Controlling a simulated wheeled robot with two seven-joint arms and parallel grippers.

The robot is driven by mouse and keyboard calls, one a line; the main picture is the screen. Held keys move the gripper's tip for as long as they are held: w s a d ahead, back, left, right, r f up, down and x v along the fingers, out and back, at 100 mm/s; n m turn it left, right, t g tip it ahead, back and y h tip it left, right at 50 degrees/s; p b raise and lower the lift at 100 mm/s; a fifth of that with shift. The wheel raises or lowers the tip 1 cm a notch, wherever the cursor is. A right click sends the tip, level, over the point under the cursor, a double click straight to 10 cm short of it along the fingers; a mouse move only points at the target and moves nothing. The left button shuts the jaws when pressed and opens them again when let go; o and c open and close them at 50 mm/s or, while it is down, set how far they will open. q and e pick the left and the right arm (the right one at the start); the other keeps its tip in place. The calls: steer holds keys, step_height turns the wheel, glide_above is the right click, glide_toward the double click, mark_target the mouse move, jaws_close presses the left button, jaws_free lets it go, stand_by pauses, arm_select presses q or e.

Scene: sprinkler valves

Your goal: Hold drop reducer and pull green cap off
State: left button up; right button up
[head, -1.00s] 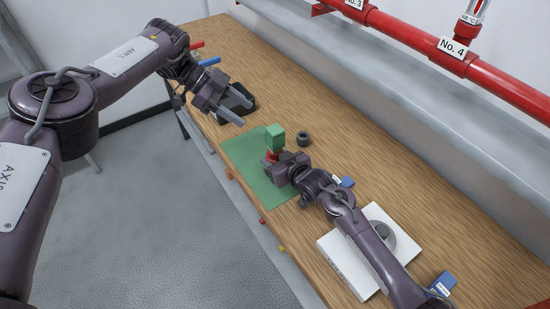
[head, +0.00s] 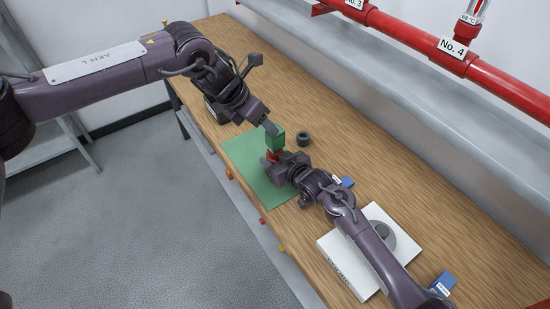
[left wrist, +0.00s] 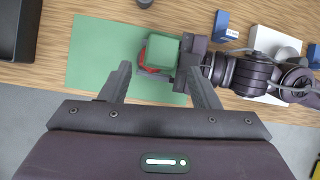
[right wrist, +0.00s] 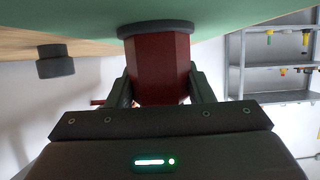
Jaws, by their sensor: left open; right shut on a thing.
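The green cap (head: 275,137) sits on top of the red drop reducer (head: 271,157) over the green mat (head: 243,156). My right gripper (head: 274,164) is shut on the red reducer; in the right wrist view the red body (right wrist: 159,68) is between its fingers. My left gripper (head: 268,127) is open beside the cap. In the left wrist view the cap (left wrist: 161,50) and a bit of the red reducer (left wrist: 143,62) lie beyond and between the open left fingers (left wrist: 160,85). The left fingers appear apart from the cap.
A dark ring (head: 303,139) stands on the wooden bench (head: 340,145) right of the cap. A black tray (head: 214,110) is behind my left gripper. A white box (head: 345,258) and blue boxes (head: 441,285) lie nearer. A red pipe (head: 490,75) runs above.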

arm_select(q)
steer(key=shift+m, duration=0.8)
steer(key=shift+d+x, duration=0.15)
steer(key=shift+x, duration=1.5)
steer(key=shift+d+x, duration=0.15)
steer(key=shift+x, duration=1.45)
steer(key=shift+w+r, duration=0.1)
steer(key=shift+r, duration=0.05)
steer(key=shift+t, duration=0.3)
steer(key=c, duration=1.1)
steer(key=shift+r, duration=0.1)
steer(key=shift+c, duration=0.3)
steer(key=shift+r, duration=3.5)
